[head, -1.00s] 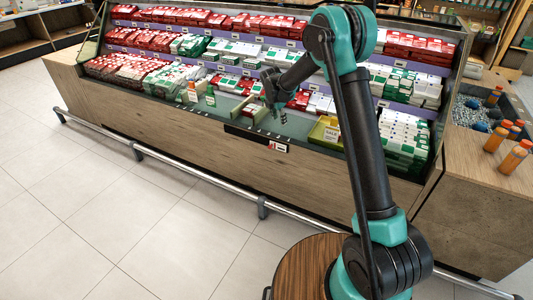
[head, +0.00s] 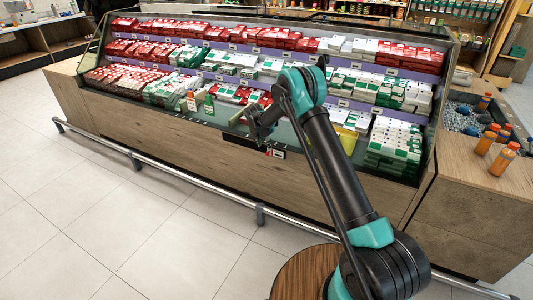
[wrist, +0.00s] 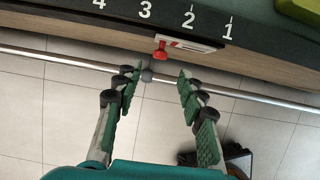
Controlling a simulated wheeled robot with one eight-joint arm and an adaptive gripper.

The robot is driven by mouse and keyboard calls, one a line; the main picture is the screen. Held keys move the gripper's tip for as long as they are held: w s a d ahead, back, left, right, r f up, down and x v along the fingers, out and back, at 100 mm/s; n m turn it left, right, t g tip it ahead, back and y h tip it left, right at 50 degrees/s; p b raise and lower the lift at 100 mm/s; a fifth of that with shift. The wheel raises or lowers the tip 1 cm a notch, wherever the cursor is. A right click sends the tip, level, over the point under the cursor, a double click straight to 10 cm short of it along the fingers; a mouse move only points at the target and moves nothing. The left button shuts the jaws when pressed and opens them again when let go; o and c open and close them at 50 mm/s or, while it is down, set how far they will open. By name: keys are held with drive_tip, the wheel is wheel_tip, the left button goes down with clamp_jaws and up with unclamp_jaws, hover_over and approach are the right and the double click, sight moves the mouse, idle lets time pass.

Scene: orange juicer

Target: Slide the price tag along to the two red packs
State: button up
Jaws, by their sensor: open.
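The price tag (wrist: 190,43) is a small white-faced tag on the dark front rail (wrist: 205,20) of the display case, below the number 2. A red tab (wrist: 160,51) sticks out at its left end. The tag also shows in the head view (head: 276,153), partly behind my gripper. My gripper (wrist: 158,79) is open and empty; its green-padded fingers point at the rail, with the red tab just beyond the gap between them. Red packs (head: 266,98) lie in the lower tier behind the gripper; the arm partly hides that area, so I cannot tell which two are meant.
The rail carries the numbers 1 to 4 in the wrist view. A yellow-green tray (head: 347,141) sits right of the gripper. Orange bottles (head: 503,158) stand on the right counter. The tiled floor is clear.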

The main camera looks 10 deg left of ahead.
sight(267, 153)
drive_tip(key=x, duration=0.7)
drive_tip(key=shift+w+f, duration=0.1)
drive_tip(key=shift+f, duration=0.25)
clamp_jaws()
